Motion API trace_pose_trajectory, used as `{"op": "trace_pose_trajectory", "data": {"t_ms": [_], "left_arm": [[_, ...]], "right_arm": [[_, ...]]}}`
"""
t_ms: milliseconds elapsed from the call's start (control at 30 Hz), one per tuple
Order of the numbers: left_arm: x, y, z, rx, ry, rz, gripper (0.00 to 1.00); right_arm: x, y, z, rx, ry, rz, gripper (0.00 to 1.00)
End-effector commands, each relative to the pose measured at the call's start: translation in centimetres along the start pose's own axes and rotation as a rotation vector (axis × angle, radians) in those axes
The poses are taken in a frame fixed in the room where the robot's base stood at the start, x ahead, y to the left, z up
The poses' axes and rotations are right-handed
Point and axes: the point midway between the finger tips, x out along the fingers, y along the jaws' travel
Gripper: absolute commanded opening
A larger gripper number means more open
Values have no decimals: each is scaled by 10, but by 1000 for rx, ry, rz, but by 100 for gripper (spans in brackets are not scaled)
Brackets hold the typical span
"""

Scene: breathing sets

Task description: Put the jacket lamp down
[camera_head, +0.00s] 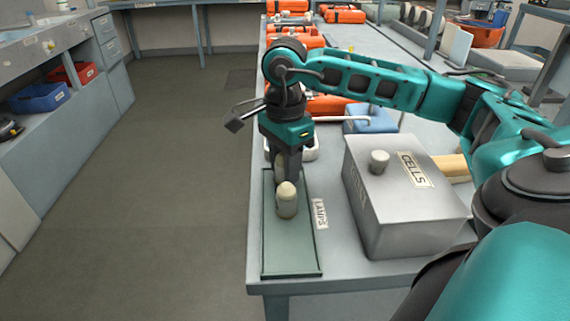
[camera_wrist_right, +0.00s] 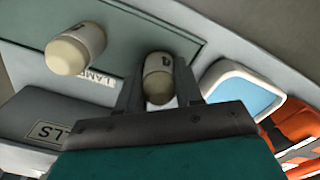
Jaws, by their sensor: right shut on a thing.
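My right gripper (camera_head: 282,176) points down over the far part of the long green tray (camera_head: 292,250), which has a "LAMPS" label beside it. In the right wrist view the gripper (camera_wrist_right: 160,95) is shut on a small cream-and-white jacket lamp (camera_wrist_right: 158,80). In the head view the held lamp (camera_head: 279,162) is mostly hidden by the fingers. I cannot tell whether its base touches the tray. A second, similar lamp (camera_head: 287,200) stands upright on the tray just in front of the gripper. It also shows in the wrist view (camera_wrist_right: 75,50), apart from the held one. My left gripper is out of view.
A grey "CELLS" box (camera_head: 400,215) with a knob on its lid stands right of the tray. A blue-lined white tray (camera_wrist_right: 243,90) and orange cases (camera_head: 330,107) lie farther back. The tray's near end is bare.

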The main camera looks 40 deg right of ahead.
Motion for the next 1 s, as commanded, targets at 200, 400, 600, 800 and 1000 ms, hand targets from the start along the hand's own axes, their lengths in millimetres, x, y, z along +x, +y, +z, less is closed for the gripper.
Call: {"op": "trace_pose_trajectory", "data": {"t_ms": [200,400,600,800,1000], "left_arm": [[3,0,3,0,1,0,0],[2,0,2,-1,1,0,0],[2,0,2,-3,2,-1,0],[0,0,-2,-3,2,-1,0],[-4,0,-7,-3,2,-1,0]], "right_arm": [[4,0,0,1,0,0,0],[3,0,0,0,0,0,54],[3,0,0,0,0,0,61],[-2,0,0,0,0,0,61],[-36,-1,0,0,-2,-5,61]]}}
